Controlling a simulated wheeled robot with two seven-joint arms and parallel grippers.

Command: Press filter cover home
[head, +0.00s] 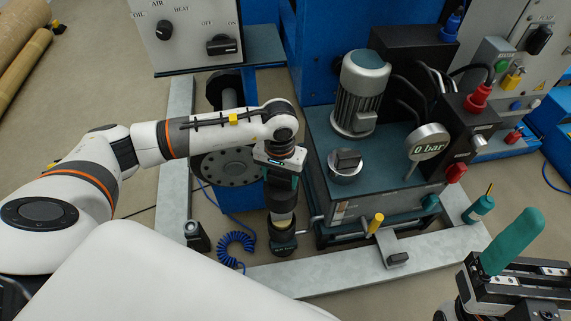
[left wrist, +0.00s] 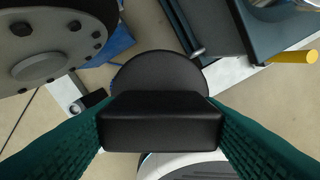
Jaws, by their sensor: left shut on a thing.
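The filter cover (left wrist: 159,72) is black and round with a thick bar handle, and fills the middle of the left wrist view. My left gripper (head: 281,182) points straight down, its green pads shut on the two ends of the bar. In the head view the dark cover (head: 281,202) sits under the gripper, above the black filter housing (head: 282,241). A pale cream band shows between cover and housing. The seam itself is too small to judge. My right gripper (head: 510,262) is at the lower right, with one green finger clear; its opening cannot be judged.
A flanged disc (head: 229,168) is close on the left. A blue coiled hose (head: 236,246) and grey frame rail (head: 330,277) lie near.

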